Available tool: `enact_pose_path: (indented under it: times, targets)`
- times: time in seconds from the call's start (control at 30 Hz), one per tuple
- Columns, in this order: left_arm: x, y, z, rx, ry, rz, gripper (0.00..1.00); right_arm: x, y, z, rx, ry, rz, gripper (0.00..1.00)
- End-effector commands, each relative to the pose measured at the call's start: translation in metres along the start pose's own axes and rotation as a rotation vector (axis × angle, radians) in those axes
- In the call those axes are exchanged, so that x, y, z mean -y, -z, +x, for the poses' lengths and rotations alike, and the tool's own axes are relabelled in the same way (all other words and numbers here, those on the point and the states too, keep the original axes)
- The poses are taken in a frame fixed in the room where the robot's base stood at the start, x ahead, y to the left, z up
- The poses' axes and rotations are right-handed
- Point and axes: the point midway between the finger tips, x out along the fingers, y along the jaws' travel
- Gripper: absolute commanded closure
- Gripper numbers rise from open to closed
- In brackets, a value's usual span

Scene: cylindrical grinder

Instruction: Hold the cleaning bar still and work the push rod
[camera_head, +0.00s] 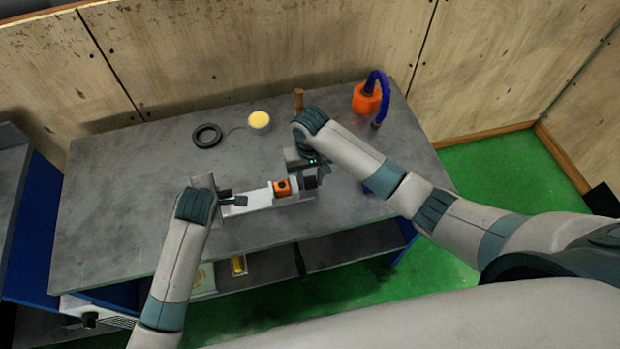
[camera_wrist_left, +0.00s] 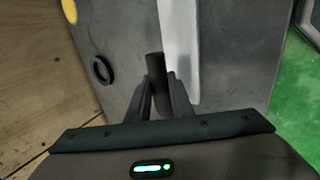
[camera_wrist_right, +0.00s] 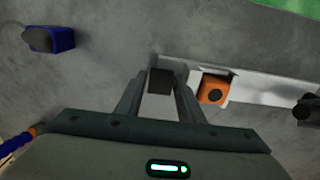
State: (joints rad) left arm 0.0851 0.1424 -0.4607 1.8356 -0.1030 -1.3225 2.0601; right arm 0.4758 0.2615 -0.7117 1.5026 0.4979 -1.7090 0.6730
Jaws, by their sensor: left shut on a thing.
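A small machine with a long white bed (camera_head: 262,199) stands near the table's front edge. An orange block (camera_head: 282,188) with a dark round spot sits on it; it also shows in the right wrist view (camera_wrist_right: 214,90). My left gripper (camera_head: 233,199) is at the bed's left end. It is shut on a dark rod (camera_wrist_left: 155,66), seen end-on between its fingers. My right gripper (camera_head: 308,178) is at the bed's right end, its fingers on both sides of a dark square-ended piece (camera_wrist_right: 160,80). I cannot tell whether they press on it, or which piece is the cleaning bar or push rod.
Behind the machine are a black ring (camera_head: 207,135), a yellow-filled round dish (camera_head: 259,120) and an upright brown stick (camera_head: 298,100). The table's left part (camera_head: 115,190) is clear.

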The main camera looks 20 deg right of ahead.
Motion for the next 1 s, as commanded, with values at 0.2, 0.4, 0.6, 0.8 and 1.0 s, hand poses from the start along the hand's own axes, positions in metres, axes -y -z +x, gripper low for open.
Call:
enact_pose_path:
  times: [0.2, 0.4, 0.6, 0.8, 1.0]
  targets:
    - [0.0, 0.0, 0.0, 0.0, 0.0, 0.0, 1.0, 0.0, 0.0, 0.0, 0.0, 0.0, 0.0, 0.68]
    - [0.0, 0.0, 0.0, 0.0, 0.0, 0.0, 1.0, 0.0, 0.0, 0.0, 0.0, 0.0, 0.0, 1.0]
    - [0.0, 0.0, 0.0, 0.0, 0.0, 0.0, 1.0, -0.017, 0.0, 0.001, 0.002, -0.002, 0.003, 1.0]
    - [0.0, 0.001, 0.0, -0.001, 0.0, 0.0, 1.0, -0.045, 0.0, 0.0, 0.0, -0.002, 0.001, 1.0]
    - [0.0, 0.002, 0.0, -0.003, 0.0, 0.0, 1.0, -0.046, 0.0, 0.0, 0.0, -0.003, 0.001, 1.0]
